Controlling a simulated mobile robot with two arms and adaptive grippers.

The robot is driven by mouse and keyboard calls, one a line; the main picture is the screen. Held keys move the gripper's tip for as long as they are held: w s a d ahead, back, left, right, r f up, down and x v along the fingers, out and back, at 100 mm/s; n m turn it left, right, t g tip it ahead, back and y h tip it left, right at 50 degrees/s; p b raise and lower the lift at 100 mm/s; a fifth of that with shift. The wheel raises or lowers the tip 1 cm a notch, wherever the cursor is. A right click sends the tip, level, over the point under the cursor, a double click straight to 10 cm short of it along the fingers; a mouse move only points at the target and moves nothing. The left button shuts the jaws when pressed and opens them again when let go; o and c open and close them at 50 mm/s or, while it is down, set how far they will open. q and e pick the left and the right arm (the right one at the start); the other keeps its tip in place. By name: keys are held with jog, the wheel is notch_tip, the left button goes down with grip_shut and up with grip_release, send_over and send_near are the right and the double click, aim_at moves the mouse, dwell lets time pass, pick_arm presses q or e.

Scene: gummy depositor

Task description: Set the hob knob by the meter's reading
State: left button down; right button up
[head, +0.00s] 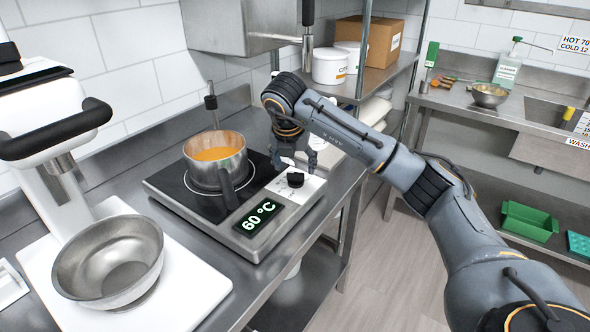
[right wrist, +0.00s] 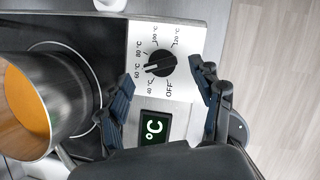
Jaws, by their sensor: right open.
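The hob (head: 165,190) carries a steel pot (head: 228,168) of orange liquid. The meter (head: 258,218) on its front panel reads 60 °C. The black hob knob (head: 295,180) sits on the white dial plate; it also shows in the right wrist view (right wrist: 160,63), its white pointer line toward the left, near the 60 °C label. My right gripper (head: 294,160) is open above the knob. In the right wrist view its fingers (right wrist: 163,82) are spread to either side of the knob, apart from it. My left gripper is out of view.
A white mixer (head: 45,140) with a steel bowl (head: 108,262) stands left of the hob. A probe (head: 211,103) rises behind the pot. A shelf (head: 372,80) holds tubs and a box. Floor is clear at right.

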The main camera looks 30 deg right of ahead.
jog(key=v, duration=0.9)
